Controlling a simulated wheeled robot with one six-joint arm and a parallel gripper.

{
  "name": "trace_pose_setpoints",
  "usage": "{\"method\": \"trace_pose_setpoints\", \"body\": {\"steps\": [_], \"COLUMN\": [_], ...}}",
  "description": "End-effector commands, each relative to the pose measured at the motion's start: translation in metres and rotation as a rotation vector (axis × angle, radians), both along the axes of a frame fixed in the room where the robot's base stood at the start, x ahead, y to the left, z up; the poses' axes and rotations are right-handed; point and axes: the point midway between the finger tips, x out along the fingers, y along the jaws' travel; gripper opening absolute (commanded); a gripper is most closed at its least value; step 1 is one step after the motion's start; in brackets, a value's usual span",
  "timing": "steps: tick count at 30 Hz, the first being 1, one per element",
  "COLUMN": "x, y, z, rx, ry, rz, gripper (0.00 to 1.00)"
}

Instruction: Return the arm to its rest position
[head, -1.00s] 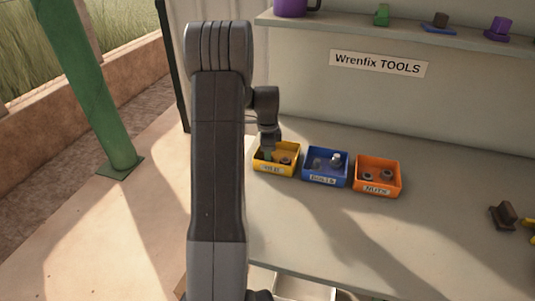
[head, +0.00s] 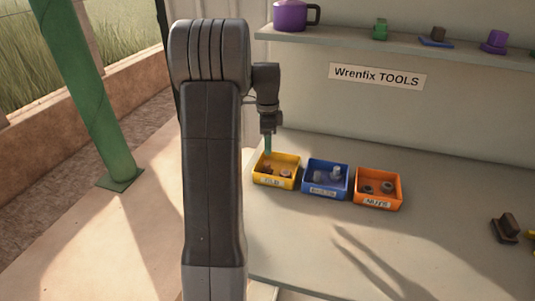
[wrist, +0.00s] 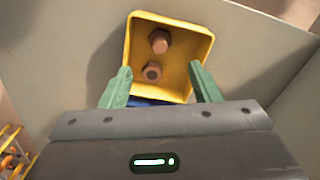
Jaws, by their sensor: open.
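My gripper (head: 268,145) is above the yellow bin (head: 261,179) at the left of the bin row on the bench. In the wrist view my gripper (wrist: 160,88) has its two green fingers spread apart with nothing between them. The yellow bin (wrist: 136,50) shows beyond the fingertips, with two brownish parts (wrist: 156,55) lying in it. My arm (head: 211,170) stands upright in the left half of the head view and bends over toward the bins.
A blue bin (head: 309,189) and an orange bin (head: 377,202) stand to the right of the yellow one, with small parts inside. A shelf (head: 385,43) behind holds a purple mug (head: 290,15) and small items. A brown block (head: 505,227) lies at right. A green post (head: 85,90) stands left.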

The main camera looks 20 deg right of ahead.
Motion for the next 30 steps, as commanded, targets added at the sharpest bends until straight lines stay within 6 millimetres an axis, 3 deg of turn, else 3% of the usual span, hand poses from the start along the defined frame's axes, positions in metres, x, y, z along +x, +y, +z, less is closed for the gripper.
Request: {"method": "trace_pose_setpoints", "body": {"steps": [6, 17, 23, 30], "x": [0.000, 0.000, -0.001, -0.001], "y": [0.000, 0.000, 0.000, 0.000], "z": [0.014, 0.012, -0.010, -0.057], "rx": [0.000, 0.001, 0.001, 0.002], "ry": [0.000, 0.002, 0.004, 0.005], "rz": [0.000, 0.000, 0.000, 0.000], "gripper": [0.57, 0.57, 0.57, 0.57]}}
